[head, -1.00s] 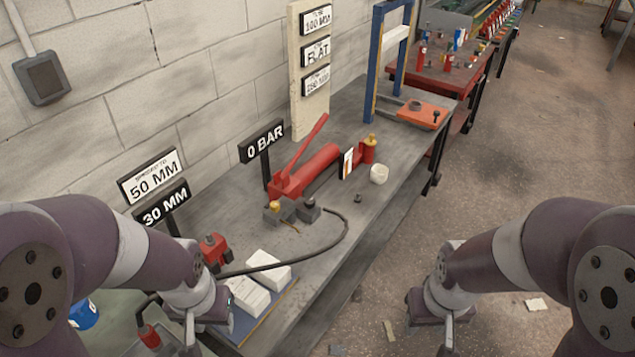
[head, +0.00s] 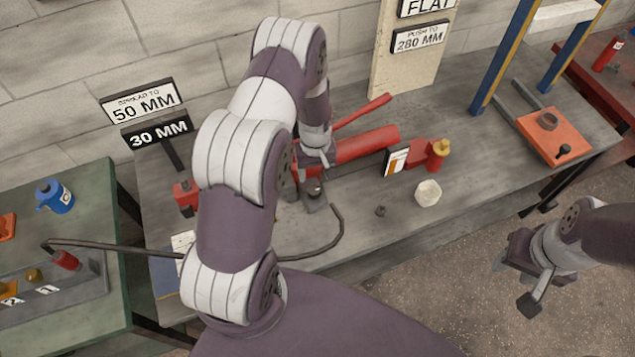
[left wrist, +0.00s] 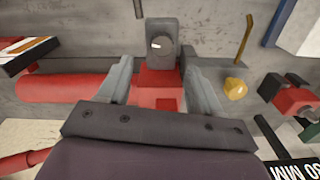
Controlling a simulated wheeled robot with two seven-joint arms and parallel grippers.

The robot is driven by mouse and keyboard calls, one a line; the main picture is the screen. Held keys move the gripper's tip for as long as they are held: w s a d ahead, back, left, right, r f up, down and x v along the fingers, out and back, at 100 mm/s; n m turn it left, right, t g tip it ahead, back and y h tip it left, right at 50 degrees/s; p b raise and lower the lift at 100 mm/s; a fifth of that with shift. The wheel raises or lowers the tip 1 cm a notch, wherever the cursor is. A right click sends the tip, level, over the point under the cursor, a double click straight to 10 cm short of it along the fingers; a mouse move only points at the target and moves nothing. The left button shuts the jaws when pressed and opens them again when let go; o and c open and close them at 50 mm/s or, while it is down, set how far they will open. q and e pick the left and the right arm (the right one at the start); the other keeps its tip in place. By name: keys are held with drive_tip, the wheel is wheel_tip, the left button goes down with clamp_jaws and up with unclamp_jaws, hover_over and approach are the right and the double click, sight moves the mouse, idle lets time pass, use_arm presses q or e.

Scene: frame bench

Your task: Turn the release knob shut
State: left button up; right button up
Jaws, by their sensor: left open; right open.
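The red hand pump (head: 365,145) lies on the grey bench with its red lever (head: 360,113) raised. A grey block with a dark round knob (head: 313,190) is at its near end and also shows in the left wrist view (left wrist: 160,45). A yellow knob (left wrist: 235,88) is to the right there; my arm hides it in the head view. I cannot tell which knob is the release knob. My left gripper (head: 316,160) is open above the pump's end; its fingers (left wrist: 158,78) straddle a red part without visibly gripping it. My right gripper (head: 522,272) is open and empty, off the bench's front edge.
A black hose (head: 325,245) curves over the bench. A blue press frame (head: 503,55) is at the right; a green table (head: 85,225) is at the left.

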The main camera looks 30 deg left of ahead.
sight(314, 190)
use_arm(q)
drive_tip(key=f, duration=0.5)
drive_tip(key=f+p, duration=0.1)
drive_tip(key=f, duration=0.1)
drive_tip(key=shift+s+a+f, duration=0.15)
drive_tip(key=shift+a+f, duration=0.05)
drive_tip(key=shift+a, duration=0.1)
drive_tip(key=shift+d+f, duration=0.2)
drive_tip(key=shift+f, duration=0.4)
drive_tip(key=c, duration=1.1)
